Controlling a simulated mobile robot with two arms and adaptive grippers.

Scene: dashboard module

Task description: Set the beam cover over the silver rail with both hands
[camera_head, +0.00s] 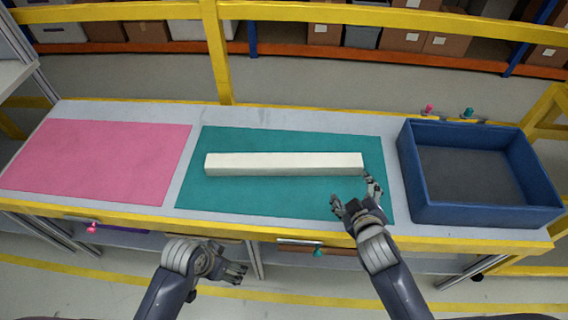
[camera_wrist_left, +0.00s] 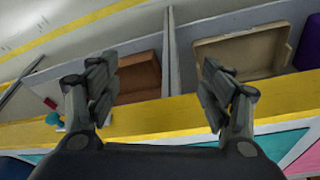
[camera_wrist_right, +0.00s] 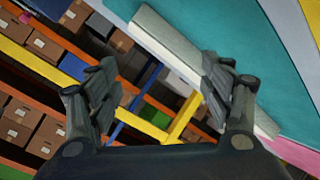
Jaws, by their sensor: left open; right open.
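A long white beam (camera_head: 285,162), which looks like the beam cover, lies flat across the teal mat (camera_head: 290,197). No silver rail can be made out, and I cannot tell whether anything is under the beam. My right gripper (camera_head: 355,195) is open and empty above the mat, just in front of the beam's right end. In the right wrist view the beam (camera_wrist_right: 165,38) runs diagonally behind one finger. I cannot tell whether they touch. My left gripper (camera_head: 228,266) is open and empty, off the table's front edge and well short of the beam.
A pink mat (camera_head: 100,160) covers the table's left side. A blue open bin (camera_head: 485,215) stands at the right, close to the teal mat. A yellow railing (camera_head: 330,14) runs behind the table. In the left wrist view, trays (camera_wrist_left: 245,50) sit below the tabletop's yellow edge.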

